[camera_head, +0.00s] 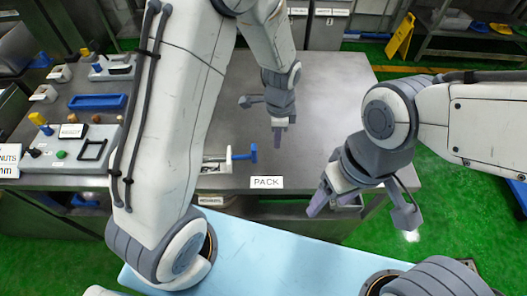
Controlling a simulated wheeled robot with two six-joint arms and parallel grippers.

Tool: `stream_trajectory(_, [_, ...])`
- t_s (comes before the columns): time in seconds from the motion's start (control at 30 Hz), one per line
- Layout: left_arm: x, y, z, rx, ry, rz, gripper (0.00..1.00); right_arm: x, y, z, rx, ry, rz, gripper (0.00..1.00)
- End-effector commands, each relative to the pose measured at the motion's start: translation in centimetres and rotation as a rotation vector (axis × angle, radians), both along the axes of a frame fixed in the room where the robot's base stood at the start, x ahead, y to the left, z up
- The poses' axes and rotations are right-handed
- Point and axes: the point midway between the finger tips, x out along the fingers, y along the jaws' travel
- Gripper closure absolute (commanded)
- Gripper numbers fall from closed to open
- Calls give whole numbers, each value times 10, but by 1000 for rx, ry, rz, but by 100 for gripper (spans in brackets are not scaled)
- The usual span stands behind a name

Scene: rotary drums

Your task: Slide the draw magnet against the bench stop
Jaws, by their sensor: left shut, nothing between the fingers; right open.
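My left gripper (278,138) is shut and empty, pointing down over the middle of the grey bench (330,95). My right gripper (328,197) is open, at the bench's front edge, right of the PACK label. A blue T-shaped handle (244,155) joins a pale metal piece (215,163) near the front of the bench, left of and below my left gripper and apart from it. My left arm partly hides the metal piece. I cannot tell whether this is the draw magnet or the bench stop, and neither is clearly identifiable elsewhere.
A white PACK label (266,182) is at the bench's front edge. At the left are a blue tray (97,102), a black frame (92,149) and several small fixtures. The bench's right half is clear. A yellow floor sign (400,38) stands behind.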

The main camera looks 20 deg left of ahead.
Motion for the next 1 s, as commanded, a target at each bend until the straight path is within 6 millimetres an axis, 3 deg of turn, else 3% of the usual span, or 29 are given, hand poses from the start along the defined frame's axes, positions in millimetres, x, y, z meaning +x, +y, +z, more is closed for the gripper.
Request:
stream_trajectory(0.17, [1, 2, -19, 2, 5, -11, 100, 0, 0, 4, 0, 0, 0, 30])
stream_trajectory(0.6, [0, 2, -101, 2, 7, -10, 100, 0, 0, 22, 0, 0, -1, 30])
stream_trajectory(0.8, [-7, 29, -99, 1, 2, -5, 100, 0, 0, 38, 0, 0, -2, 30])
stream_trajectory(1.0, [-10, 40, -101, 1, 1, -8, 100, 0, 0, 41, 0, 0, -2, 30])
